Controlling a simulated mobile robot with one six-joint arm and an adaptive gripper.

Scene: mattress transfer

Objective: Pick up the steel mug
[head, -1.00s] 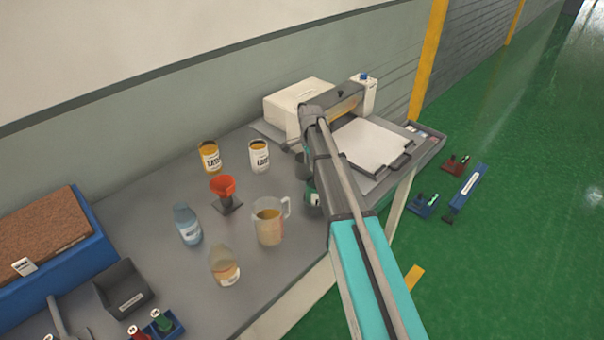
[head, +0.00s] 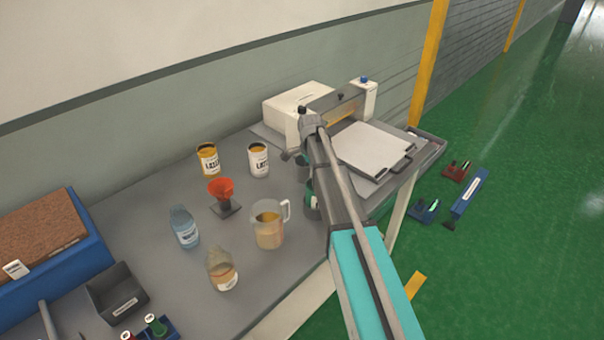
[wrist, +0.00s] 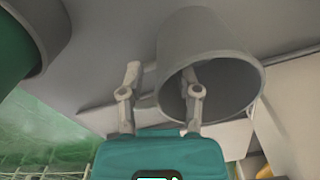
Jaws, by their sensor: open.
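The steel mug (wrist: 208,50) is a plain grey cylinder with its open mouth toward the camera in the wrist view. My gripper (wrist: 162,80) is open there. Its left finger lies outside the mug's wall, and its right finger overlaps the dark mouth. I cannot tell whether that finger is inside the mug or only in front of it, or whether either finger touches it. In the head view a small grey part of the mug (head: 301,173) shows beside my arm, which hides most of it and the gripper.
A green-banded dark container (head: 311,201) stands close to the mug; it also shows in the wrist view (wrist: 22,45). A white machine (head: 298,105) is behind.

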